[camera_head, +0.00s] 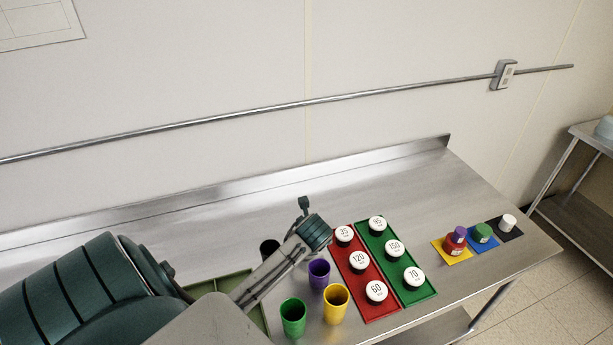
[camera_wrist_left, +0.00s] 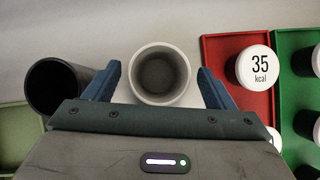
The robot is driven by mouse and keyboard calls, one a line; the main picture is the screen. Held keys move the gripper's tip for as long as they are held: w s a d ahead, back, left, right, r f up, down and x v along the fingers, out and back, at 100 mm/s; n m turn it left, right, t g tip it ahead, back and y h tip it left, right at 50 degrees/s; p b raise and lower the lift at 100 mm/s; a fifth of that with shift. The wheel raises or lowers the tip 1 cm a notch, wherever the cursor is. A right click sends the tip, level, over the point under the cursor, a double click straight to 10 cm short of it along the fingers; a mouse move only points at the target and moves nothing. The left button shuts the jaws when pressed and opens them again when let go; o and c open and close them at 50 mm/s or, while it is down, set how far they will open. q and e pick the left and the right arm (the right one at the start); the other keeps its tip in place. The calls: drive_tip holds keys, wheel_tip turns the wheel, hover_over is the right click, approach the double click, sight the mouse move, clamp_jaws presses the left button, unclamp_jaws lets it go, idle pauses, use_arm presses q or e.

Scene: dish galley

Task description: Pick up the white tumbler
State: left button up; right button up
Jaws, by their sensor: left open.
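The white tumbler (camera_wrist_left: 183,92) stands upright, mouth up, between the two blue fingers of my left gripper (camera_wrist_left: 160,70) in the left wrist view. The fingers are open, with a gap visible on each side of the tumbler. In the head view I cannot make out the white tumbler; my left arm and wrist seem to hide it. My left wrist (camera_head: 314,232) is above the counter there, left of the red tray. My right gripper is not in view.
A black tumbler (camera_wrist_left: 52,88) stands close to the left finger. Purple (camera_head: 319,274), yellow (camera_head: 336,304) and green (camera_head: 293,318) tumblers stand nearer the front. Red (camera_head: 350,279) and green (camera_head: 393,293) trays hold white-lidded containers on the right. The steel counter (camera_head: 400,190) is bare behind.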

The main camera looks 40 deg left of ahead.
use_arm(q)
drive_tip(key=shift+x, duration=0.85)
drive_tip(key=shift+s, duration=0.1)
drive_tip(key=c, duration=1.1)
drive_tip(key=shift+o, duration=0.2)
